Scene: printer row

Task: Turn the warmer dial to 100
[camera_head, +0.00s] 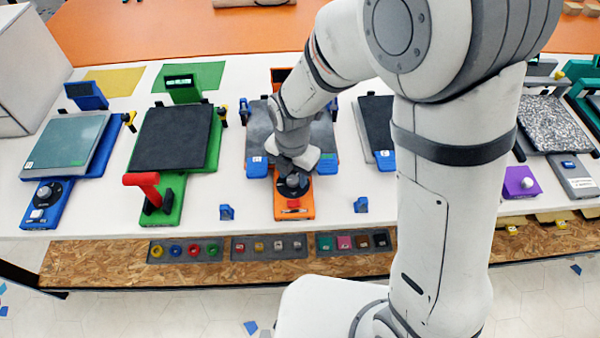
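An orange unit (294,207) with a dark round dial (287,190) on top stands at the front edge of the white table, in the middle of the view. My gripper (293,180) points down at this dial, and its fingers are at or just above the knob. The gripper's own wrist hides part of the dial, and the fingers are too small to show whether they touch or grip it. The dial's marks and setting cannot be read. A small red part (293,203) sits on the unit in front of the dial.
Left are a green press (173,200) with a red lever and a blue unit (36,216) with its own black dial. Right is a purple unit (521,181) with a white knob. Small blue blocks (227,212) flank the orange unit. My arm hides the table right of centre.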

